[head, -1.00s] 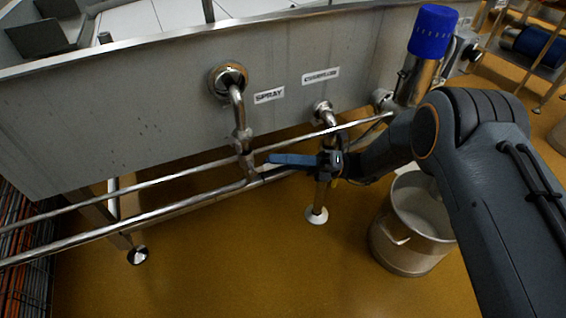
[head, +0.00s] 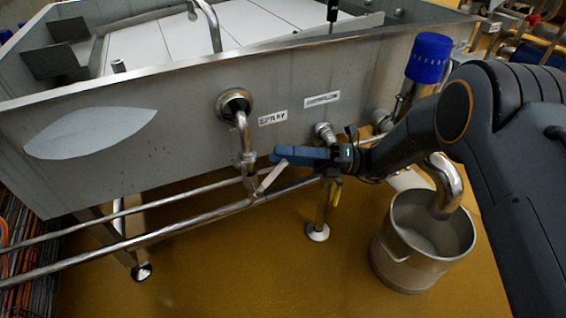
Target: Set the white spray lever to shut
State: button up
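The white spray lever (head: 271,178) shows in the head view as a pale handle slanting up to the right, beside the pipe under the "SPRAY" label (head: 273,118). The spray pipe (head: 241,130) comes out of the tank wall and bends down to a valve (head: 247,162). My gripper (head: 276,156), with blue fingers, reaches in from the right, level with the valve. Its tips lie at the lever's upper end in the picture and cover part of it. I cannot tell whether they touch it, or how far apart the fingers are.
A second pipe with a yellow lever (head: 337,192) stands just under my gripper's wrist. Two horizontal rails (head: 170,229) run below the tank (head: 190,130). A metal bucket (head: 392,250) stands at the right. The floor in front is clear.

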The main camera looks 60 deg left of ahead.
jog(key=shift+w+d+r, duration=0.1)
jog(key=shift+r, duration=0.25)
